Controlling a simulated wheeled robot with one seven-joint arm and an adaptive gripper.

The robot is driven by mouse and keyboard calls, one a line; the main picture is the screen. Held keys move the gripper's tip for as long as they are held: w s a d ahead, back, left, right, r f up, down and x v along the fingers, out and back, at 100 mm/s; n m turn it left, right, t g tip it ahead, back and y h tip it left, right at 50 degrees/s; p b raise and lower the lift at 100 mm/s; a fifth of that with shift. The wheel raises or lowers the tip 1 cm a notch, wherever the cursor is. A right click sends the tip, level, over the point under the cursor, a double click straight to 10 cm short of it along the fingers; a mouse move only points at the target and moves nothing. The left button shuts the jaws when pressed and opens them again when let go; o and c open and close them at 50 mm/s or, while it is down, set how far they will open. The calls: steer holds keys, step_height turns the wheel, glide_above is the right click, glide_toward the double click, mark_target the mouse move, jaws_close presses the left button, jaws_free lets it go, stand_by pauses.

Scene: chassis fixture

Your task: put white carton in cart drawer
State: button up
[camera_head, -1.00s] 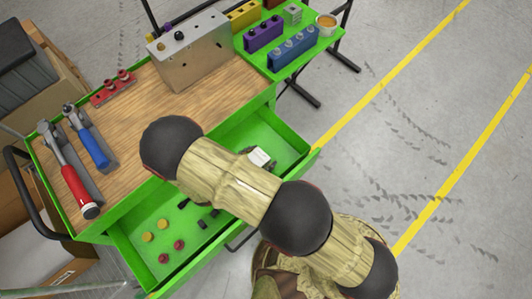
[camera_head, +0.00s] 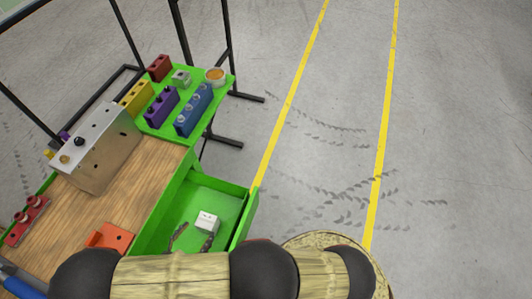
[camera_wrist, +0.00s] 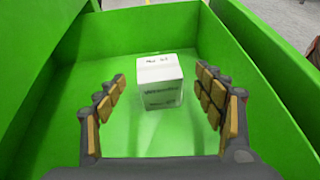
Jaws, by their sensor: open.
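The white carton (camera_head: 207,221) rests on the floor of the open green cart drawer (camera_head: 154,238), near its far end. In the wrist view the carton (camera_wrist: 160,82) stands upright with dark print on its front face. My gripper (camera_head: 193,237) is open and empty, its fingers low inside the drawer on the near side of the carton. In the wrist view the fingers spread to the left and right of the carton with clear gaps, not touching it. The drawer walls (camera_wrist: 262,72) rise around them. My arm hides the near part of the drawer.
The cart's wooden top (camera_head: 120,204) holds a metal box (camera_head: 97,150), a red part (camera_head: 28,220) and an orange bracket (camera_head: 109,238). A green shelf behind carries purple (camera_head: 161,105) and blue (camera_head: 194,109) blocks and a cup (camera_head: 215,77). The floor to the right is open.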

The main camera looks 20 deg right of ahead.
steer(key=w+d+r+m+g+y, duration=0.2)
steer(key=w+d+r+m+g, duration=0.15)
steer(key=d+r+m, duration=0.65)
steer(key=w+d+r+m+g+y, duration=0.15)
steer(key=d+r+m+g, duration=0.35)
steer(key=r, duration=0.9)
steer(key=s+d+r+m+t+y, duration=0.2)
steer(key=s+d+r+m, duration=0.2)
steer(key=r, duration=0.5)
steer(key=s+d+r+m+t+y, duration=0.2)
steer(key=s+d+r+m+y, duration=0.1)
steer(key=s+d+r+m, duration=0.2)
steer(key=d+r+m, duration=0.2)
steer(key=d+r, duration=0.2)
steer(key=d, duration=0.2)
steer(key=shift+s+d+m+t+y, duration=0.2)
steer(key=shift+d+m+t+y, duration=0.1)
steer(key=shift+m+t+y, duration=0.1)
